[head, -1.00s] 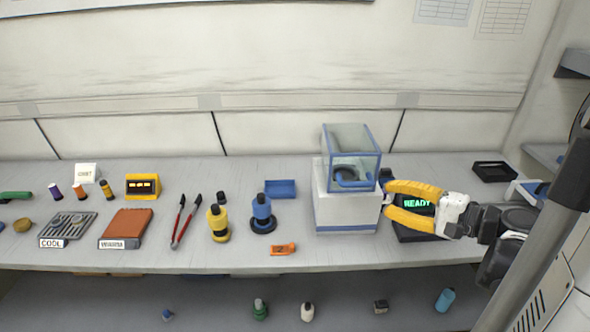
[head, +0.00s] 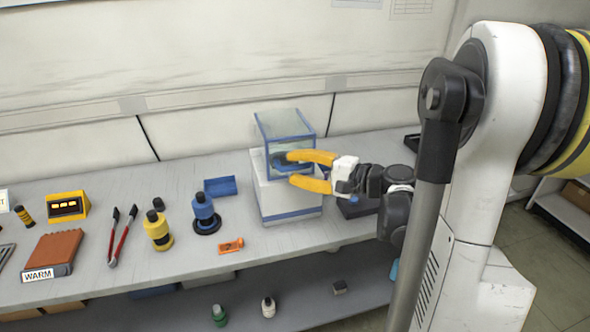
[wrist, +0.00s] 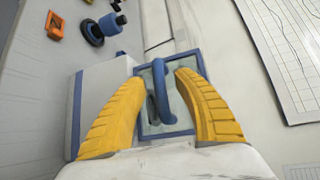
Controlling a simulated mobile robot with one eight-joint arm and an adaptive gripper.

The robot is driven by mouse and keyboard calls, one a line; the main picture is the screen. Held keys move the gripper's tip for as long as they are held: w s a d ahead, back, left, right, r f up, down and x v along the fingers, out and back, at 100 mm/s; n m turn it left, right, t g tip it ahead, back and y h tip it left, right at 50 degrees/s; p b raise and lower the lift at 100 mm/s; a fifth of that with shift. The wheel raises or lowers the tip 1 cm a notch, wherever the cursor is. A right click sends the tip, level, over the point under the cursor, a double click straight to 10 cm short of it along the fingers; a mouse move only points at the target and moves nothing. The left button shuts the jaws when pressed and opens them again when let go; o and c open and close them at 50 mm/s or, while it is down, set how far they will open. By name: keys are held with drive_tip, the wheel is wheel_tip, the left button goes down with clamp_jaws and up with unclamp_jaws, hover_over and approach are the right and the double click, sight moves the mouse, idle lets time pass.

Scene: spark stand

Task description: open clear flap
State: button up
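A blue handle (wrist: 160,88) stands out from the panel. My gripper (head: 294,168) is at the box's right side, with its yellow fingers pointing left. In the wrist view my gripper (wrist: 160,80) is open, with one finger on each side of the handle. I see no clear grip on the handle.
A dark device (head: 357,206) is under my arm.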

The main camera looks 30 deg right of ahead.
clamp_jaws()
drive_tip(key=shift+r, duration=0.1)
